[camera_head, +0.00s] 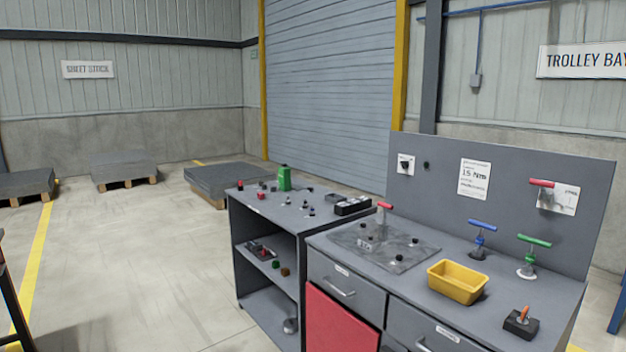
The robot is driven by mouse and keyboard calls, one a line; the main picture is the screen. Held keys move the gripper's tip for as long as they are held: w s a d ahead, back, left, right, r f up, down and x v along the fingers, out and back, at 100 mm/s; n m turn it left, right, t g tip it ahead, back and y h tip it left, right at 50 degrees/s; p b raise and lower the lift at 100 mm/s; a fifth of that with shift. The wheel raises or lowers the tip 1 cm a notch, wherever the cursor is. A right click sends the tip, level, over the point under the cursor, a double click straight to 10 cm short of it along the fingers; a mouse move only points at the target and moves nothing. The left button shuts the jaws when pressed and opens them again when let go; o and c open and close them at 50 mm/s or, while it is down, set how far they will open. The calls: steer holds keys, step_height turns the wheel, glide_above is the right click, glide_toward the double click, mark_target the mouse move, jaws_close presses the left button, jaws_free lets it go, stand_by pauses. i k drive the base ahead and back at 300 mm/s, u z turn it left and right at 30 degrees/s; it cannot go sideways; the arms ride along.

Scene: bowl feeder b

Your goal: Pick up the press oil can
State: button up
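No label reading press oil can is legible. A green upright container (285,179) with a narrower top stands at the back of the left grey bench (260,205); it is the most can-like thing, but I cannot tell whether it is the press oil can. A small grey rounded object (290,326) sits on that bench's bottom shelf, too small to identify. My gripper is not in view.
Several small parts and a black block (352,206) lie on the left bench. The right workbench (405,290) holds a yellow bin (457,282), coloured-handled tools and a grey plate. Sheet stacks on pallets (125,169) stand behind. The floor (130,270) left of the benches is clear.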

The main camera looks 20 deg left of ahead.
mark_target(284, 173)
steer(key=u, duration=0.15)
steer(key=k, duration=0.4)
steer(key=u, duration=1.55)
steer(key=i, duration=1.5)
steer(key=u, duration=0.4)
steer(key=i, duration=1.6)
steer(key=z, duration=0.3)
steer(key=i, duration=1.55)
steer(key=z, duration=1.3)
steer(key=i, duration=1.45)
steer(key=z, duration=0.75)
